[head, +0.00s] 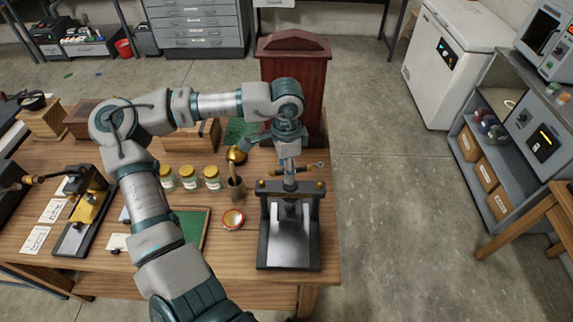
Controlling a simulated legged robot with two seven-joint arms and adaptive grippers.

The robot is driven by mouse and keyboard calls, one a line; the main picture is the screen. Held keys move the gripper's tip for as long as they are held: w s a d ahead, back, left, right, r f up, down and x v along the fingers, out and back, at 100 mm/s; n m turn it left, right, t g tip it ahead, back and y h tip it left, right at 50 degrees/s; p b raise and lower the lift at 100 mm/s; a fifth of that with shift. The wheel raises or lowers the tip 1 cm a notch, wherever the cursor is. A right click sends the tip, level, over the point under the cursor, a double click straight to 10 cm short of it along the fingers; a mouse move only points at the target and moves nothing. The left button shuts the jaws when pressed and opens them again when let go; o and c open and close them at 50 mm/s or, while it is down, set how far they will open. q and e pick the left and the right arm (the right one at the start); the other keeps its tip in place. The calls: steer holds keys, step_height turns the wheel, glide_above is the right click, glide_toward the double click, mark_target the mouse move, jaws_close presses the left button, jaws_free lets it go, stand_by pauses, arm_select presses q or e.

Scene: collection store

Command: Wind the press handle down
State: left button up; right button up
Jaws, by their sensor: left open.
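The press (290,240) stands at the front right of the wooden table, with a black frame, a pale grey bed and brass-coloured knobs on its top crossbar. My left gripper (288,152) is open and hangs over the top of the press, pointing down. It hides much of the spindle top, and I cannot tell whether it touches the press. My right gripper is out of view.
On the table (325,215) are several jars (189,179), a cup of tools (236,188), a small red-rimmed dish (233,219) and a black-and-yellow device (88,210). A dark red wooden cabinet (293,75) stands behind the press. Open floor lies to the right.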

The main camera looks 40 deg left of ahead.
arm_select(q)
step_height(320, 180, up, 12)
stand_by(0.5)
steer(key=shift+w+f, duration=0.1)
